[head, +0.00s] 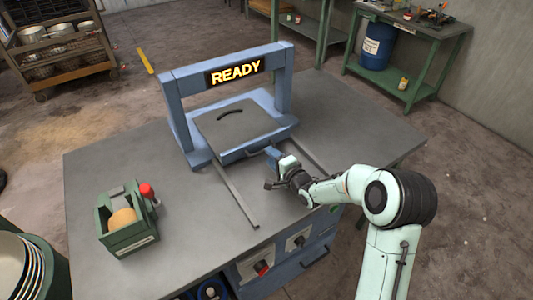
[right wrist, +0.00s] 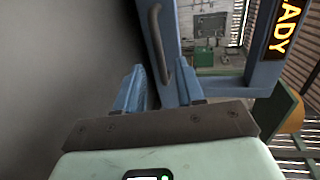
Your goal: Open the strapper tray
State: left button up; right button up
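The strapper (head: 175,110) is a blue frame on the table with a lit READY sign (head: 235,71). Its tray (head: 240,130) has a grey top with a dark curved mark, and sits within the frame between two rails. A dark bar handle (right wrist: 156,40) is on the tray's front face. My right gripper (head: 271,165) is at the tray's front, close to the handle. In the right wrist view its two blue fingers (right wrist: 162,85) are apart, with the handle's near end seen between them. I cannot tell whether they touch it. My left gripper is not in view.
A green dispenser (head: 128,220) with an orange roll and red knob stands at the table's left. Two rails (head: 235,195) run forward from the strapper. Drawers and switches (head: 262,268) are on the table front. Stacked bowls (head: 25,265) are at lower left. The table's right side is clear.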

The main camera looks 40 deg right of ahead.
jog(key=shift+x, duration=1.9)
grip_shut()
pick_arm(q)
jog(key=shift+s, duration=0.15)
pick_arm(e)
jog(key=shift+s, duration=0.2)
